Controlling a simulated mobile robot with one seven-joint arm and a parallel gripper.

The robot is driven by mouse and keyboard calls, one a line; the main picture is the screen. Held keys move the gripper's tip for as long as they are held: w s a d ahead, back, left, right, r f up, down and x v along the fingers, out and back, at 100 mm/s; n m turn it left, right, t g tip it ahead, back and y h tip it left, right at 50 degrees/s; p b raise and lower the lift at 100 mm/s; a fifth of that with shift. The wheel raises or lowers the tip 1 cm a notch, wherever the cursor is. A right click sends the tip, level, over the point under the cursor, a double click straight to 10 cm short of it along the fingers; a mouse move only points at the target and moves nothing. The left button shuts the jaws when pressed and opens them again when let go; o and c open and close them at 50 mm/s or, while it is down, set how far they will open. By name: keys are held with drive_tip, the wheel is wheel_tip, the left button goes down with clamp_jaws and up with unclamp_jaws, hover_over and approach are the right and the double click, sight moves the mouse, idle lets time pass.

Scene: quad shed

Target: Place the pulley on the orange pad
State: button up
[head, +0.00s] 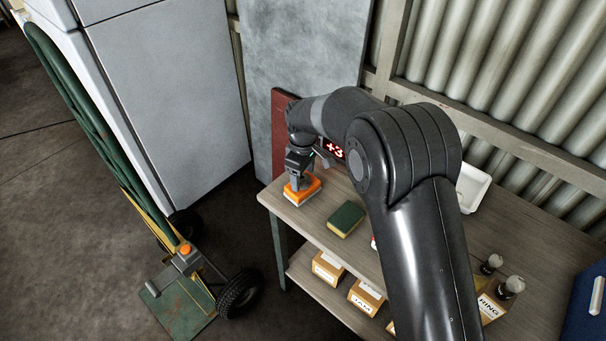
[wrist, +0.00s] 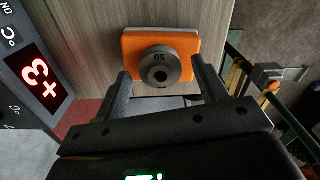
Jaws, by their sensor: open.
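The orange pad (head: 307,187) lies near the left end of the workbench top, beneath my gripper (head: 299,177). In the wrist view the orange pad (wrist: 188,44) is a rounded rectangle with a pale edge. A grey round piece with a dark centre hole, marked 50, which I take for the pulley (wrist: 160,67), sits on the pad, overlapping its near edge in the picture. My gripper (wrist: 161,82) is open, one finger on each side of the pulley, with gaps visible. Contact with the pad is partly hidden by the pulley itself.
A display (wrist: 38,80) reading +3 stands beside the pad. A green and yellow sponge (head: 346,219) lies nearby on the bench (head: 400,265). A white tray (head: 473,187) is behind my arm. Small labelled boxes (head: 327,268) sit on the lower shelf. A green hand truck (head: 180,262) stands left.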

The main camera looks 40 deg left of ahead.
wheel_tip(320, 180, up, 12)
idle(0.4)
drive_tip(key=w+d+r+m+t, duration=0.1)
drive_tip(key=w+d+r+m, duration=0.3)
drive_tip(key=d, duration=0.6)
drive_tip(key=d+r+m+t+y, duration=0.1)
drive_tip(key=d+r+m, duration=0.1)
drive_tip(key=d+r, duration=0.65)
drive_tip(key=w+d+r+m, duration=0.2)
drive_tip(key=d+r+m, duration=0.1)
drive_tip(key=d, duration=1)
drive_tip(key=s+d+r+m+t, duration=0.1)
drive_tip(key=s+d+m, duration=0.25)
drive_tip(key=d, duration=0.45)
drive_tip(key=s+d+r+m+t, duration=0.15)
drive_tip(key=s+d, duration=0.25)
drive_tip(key=d, duration=0.4)
drive_tip(key=s+d+f+m+t+h, duration=0.1)
drive_tip(key=s+d+f+m, duration=0.3)
drive_tip(key=s+d, duration=0.5)
drive_tip(key=shift+s+d+f+m, duration=0.2)
drive_tip(key=shift+s+f+m, duration=0.05)
drive_tip(key=shift+m, duration=0.85)
